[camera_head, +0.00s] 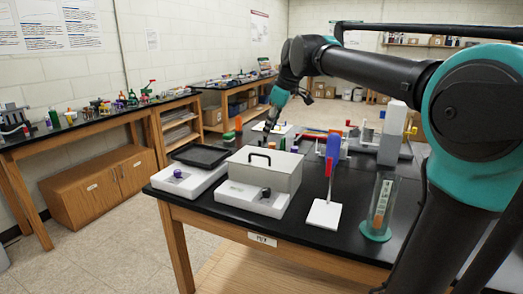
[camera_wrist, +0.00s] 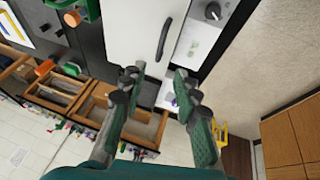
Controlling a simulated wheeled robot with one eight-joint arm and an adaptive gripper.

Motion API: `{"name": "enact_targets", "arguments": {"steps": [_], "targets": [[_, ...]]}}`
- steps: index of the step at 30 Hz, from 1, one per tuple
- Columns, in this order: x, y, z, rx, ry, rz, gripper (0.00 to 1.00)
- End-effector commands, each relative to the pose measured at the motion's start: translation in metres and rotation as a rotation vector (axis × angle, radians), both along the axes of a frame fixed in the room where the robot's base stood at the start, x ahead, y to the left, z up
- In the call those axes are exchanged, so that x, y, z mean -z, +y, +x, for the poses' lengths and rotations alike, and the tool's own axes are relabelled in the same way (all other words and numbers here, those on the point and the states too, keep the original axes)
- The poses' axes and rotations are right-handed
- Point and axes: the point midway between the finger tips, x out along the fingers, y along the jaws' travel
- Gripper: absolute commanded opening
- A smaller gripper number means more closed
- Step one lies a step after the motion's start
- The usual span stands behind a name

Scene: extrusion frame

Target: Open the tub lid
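The tub (camera_head: 268,180) is a light grey box on a white base with a black knob (camera_head: 265,192), near the front of the black table. Its closed lid (camera_head: 285,160) bears a black arched handle (camera_head: 260,155). In the wrist view, the pale lid (camera_wrist: 135,30) and its black handle (camera_wrist: 163,40) are at top centre. My gripper (camera_wrist: 157,85) is open and empty, its fingers spread on either side below the handle's end in that picture. In the head view, my gripper (camera_head: 270,127) is behind the tub, apart from the handle.
A black tray (camera_head: 202,155) on a white base with a purple knob is left of the tub. A blue and red upright piece (camera_head: 333,150) on a white plate and a clear cylinder (camera_head: 382,200) with a green foot are to the right. Wooden side benches (camera_head: 100,122) stand left.

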Motion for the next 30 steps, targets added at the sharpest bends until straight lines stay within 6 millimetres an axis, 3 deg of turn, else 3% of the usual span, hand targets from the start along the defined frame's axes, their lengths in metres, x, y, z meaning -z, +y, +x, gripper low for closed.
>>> {"name": "enact_targets", "arguments": {"steps": [9,15,21,30], "targets": [[0.058,0.019,0.020,-0.001,0.000,-0.001,0.31],[0.086,0.028,0.029,0.001,0.000,0.000,0.31],[0.099,0.032,0.033,0.001,-0.001,0.000,0.31],[0.101,0.033,0.034,0.001,-0.001,0.000,0.31]]}}
